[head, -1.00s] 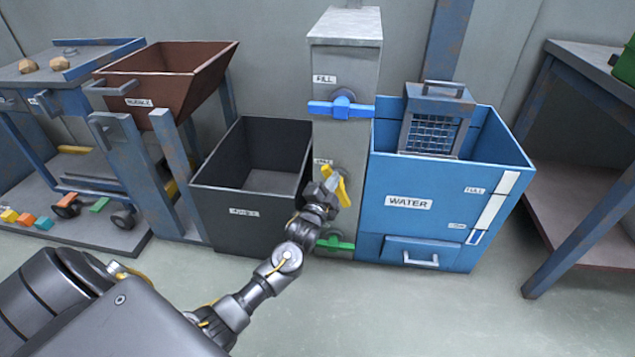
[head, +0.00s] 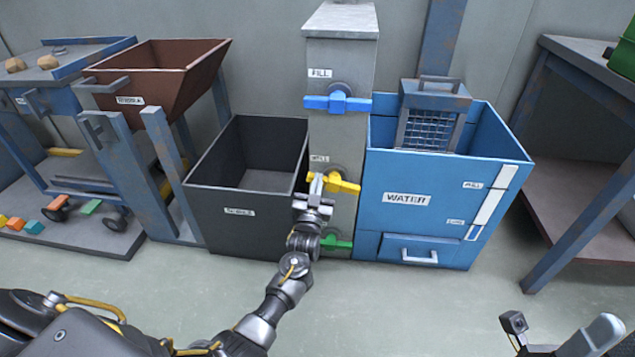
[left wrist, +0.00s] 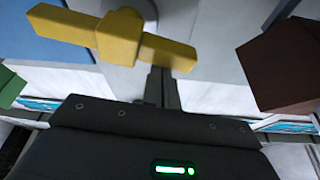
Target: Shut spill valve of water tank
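The yellow valve handle (head: 346,186) is on the grey column (head: 340,60), under a small blurred label, and lies nearly level with a slight tilt. In the left wrist view the yellow handle (left wrist: 118,38) crosses the upper left. My left gripper (head: 317,186) is at the handle's left end in the head view. Its fingers (left wrist: 163,82) look closed together, with their tips at or against the handle's end; I cannot tell if they touch. The blue water tank (head: 385,225) stands right of the column. My right gripper (head: 514,322) shows only partly at the lower right.
A level blue handle (head: 338,103) is above the yellow one and a green handle (head: 337,243) is below. A dark open bin (head: 240,220) stands left of the column. A wire basket (head: 430,128) sits in the tank. A workbench (head: 570,185) is at right.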

